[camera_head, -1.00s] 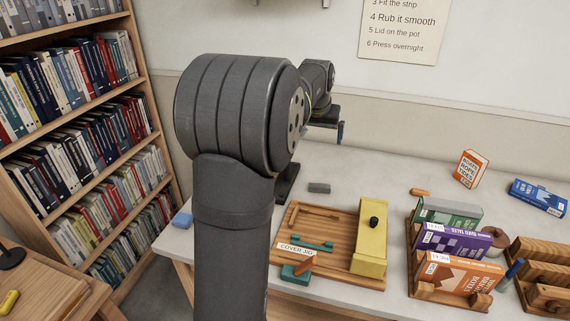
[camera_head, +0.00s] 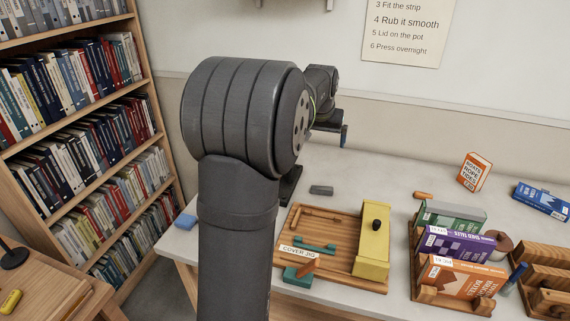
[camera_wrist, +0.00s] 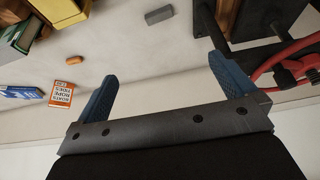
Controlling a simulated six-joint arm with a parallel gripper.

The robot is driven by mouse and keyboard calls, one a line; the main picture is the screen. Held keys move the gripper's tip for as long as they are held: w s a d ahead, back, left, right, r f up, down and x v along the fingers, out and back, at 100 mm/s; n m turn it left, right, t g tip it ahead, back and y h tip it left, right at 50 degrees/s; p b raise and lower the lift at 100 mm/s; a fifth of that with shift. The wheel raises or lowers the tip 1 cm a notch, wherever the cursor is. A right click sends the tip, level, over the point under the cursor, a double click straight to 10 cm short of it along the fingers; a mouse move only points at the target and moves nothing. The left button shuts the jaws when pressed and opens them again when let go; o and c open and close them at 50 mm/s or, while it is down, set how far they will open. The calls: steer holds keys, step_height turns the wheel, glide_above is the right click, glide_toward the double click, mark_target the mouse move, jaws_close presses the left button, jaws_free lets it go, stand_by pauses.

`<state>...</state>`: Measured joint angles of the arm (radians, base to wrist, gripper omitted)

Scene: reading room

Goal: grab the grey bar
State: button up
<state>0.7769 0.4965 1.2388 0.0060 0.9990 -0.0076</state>
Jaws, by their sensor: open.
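The grey bar (camera_head: 321,190) is a small dark grey block lying flat on the white table, behind the wooden cover jig board. It also shows in the wrist view (camera_wrist: 159,15), near the top edge. My gripper (camera_head: 344,135) is up above the back of the table, beyond the bar and apart from it. In the wrist view my gripper (camera_wrist: 160,80) has its two blue fingers spread wide with nothing between them. The bar lies beyond the fingertips there.
The cover jig (camera_head: 345,275) with a yellow block (camera_head: 373,245) stands in front of the bar. A book rack (camera_head: 425,292) is to the right. An orange piece (camera_head: 423,195) and an upright orange book (camera_head: 474,171) are farther right. The table around the bar is clear.

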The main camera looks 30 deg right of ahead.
steer(key=n+t, duration=0.1)
steer(key=n, duration=0.1)
glide_toward(322, 189)
steer(key=f, duration=0.3)
steer(key=shift+w+d+t, duration=0.1)
steer(key=shift+d+t, duration=0.15)
steer(key=shift+t, duration=0.05)
steer(key=shift+d+x, duration=0.2)
steer(key=shift+x, duration=2.95)
steer(key=shift+w+r, duration=0.2)
steer(key=shift+r, duration=0.05)
steer(key=c, duration=1.3)
steer(key=shift+r, duration=0.15)
